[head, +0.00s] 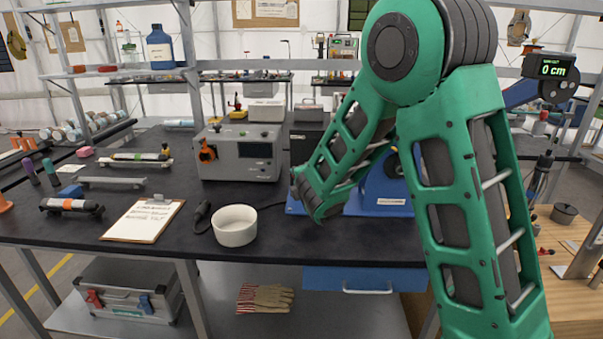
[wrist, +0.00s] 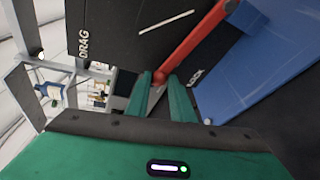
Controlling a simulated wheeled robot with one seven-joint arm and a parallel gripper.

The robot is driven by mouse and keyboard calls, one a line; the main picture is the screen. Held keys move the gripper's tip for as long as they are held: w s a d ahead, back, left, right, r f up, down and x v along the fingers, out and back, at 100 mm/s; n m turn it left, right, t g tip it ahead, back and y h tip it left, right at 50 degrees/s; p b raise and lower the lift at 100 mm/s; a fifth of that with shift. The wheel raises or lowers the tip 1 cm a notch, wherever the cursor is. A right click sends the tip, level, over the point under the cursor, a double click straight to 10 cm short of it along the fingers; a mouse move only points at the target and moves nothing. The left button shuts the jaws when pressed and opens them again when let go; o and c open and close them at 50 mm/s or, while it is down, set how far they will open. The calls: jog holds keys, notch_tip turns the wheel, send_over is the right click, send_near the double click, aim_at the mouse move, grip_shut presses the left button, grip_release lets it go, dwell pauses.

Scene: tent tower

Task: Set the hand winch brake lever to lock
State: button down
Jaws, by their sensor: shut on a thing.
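In the wrist view, the red brake lever (wrist: 192,42) runs from the upper right down to a rounded end between my fingers. My gripper (wrist: 160,80) has its two green fingers shut around that end. The lever lies across a black plate (wrist: 125,35) marked "DRAG" at the left and "LOCK" at the right; its held end is closer to the "LOCK" lettering (wrist: 195,78). In the head view the blue winch body (head: 385,203) is mostly behind my arm, and the lever and my fingertips are hidden.
A white bowl (head: 235,226), a clipboard (head: 143,220) and a grey instrument box (head: 240,152) stand on the dark bench left of my arm. A display (head: 552,70) reads "0 cm" at the upper right. A blue panel (wrist: 250,65) stands beside the lever in the wrist view.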

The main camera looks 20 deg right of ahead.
jog(key=shift+a+f+n+g+h, duration=0.15)
jog(key=shift+a+f+n+h, duration=0.1)
jog(key=shift+f+n, duration=0.35)
jog(key=shift+a+f+n+g+h, duration=0.2)
jog(key=shift+f+n, duration=0.2)
jog(key=shift+f, duration=0.4)
jog(key=c, duration=1.6)
grip_release()
jog(key=shift+d, duration=0.1)
jog(key=shift+s, duration=0.1)
jog(key=v, duration=1)
jog(key=shift+s, duration=0.15)
